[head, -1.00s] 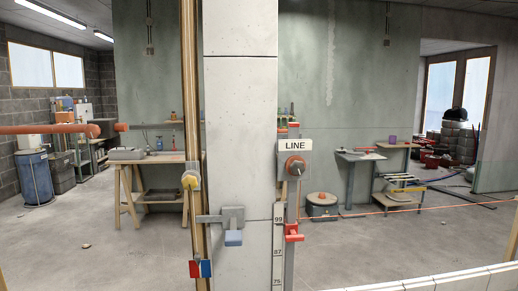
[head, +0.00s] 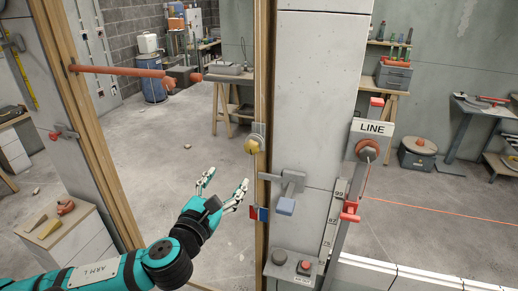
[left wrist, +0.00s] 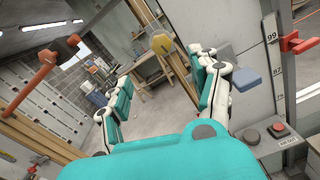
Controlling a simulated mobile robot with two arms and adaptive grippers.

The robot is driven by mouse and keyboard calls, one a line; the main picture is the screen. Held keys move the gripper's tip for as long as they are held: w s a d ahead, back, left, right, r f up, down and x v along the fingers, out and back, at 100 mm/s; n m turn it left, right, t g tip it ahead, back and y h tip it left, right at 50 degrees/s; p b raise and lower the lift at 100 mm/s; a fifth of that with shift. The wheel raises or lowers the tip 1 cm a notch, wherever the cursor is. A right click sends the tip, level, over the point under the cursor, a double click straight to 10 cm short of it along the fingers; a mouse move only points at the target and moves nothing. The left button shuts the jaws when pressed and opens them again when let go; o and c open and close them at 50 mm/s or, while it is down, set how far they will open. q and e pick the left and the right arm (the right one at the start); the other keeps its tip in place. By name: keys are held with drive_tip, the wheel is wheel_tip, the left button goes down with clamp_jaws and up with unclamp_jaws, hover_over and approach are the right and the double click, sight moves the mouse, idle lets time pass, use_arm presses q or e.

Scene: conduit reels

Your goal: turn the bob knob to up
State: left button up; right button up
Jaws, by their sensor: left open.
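A yellow knob (head: 251,146) sits on a grey plate on the wooden post (head: 262,60), left of the concrete column. I take it for the bob knob; I see no label on it, and its pointing direction is unclear. It also shows in the left wrist view (left wrist: 162,43), beyond and between my fingers. My left gripper (head: 224,186) is open and empty, below and left of the knob, apart from it. Its two fingers spread wide in the left wrist view (left wrist: 160,75). A red and blue piece (head: 259,213) sits lower on the post. My right gripper is out of view.
A grey bracket with a blue lever (head: 286,206) sticks out right of the post. Further right are the LINE sign (head: 372,128), an orange knob (head: 367,150) and a red lever (head: 350,211). A button box (head: 293,267) is below. An orange bar (head: 125,72) crosses at upper left.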

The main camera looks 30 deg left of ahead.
sight(250, 149)
use_arm(q)
drive_tip(key=x, duration=1.5)
drive_tip(key=shift+w, duration=0.2)
drive_tip(key=shift+w+f, duration=0.1)
drive_tip(key=shift+w, duration=0.35)
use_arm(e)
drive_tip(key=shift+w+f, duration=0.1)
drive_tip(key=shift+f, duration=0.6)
use_arm(q)
drive_tip(key=shift+a, duration=0.1)
drive_tip(key=c, duration=1.2)
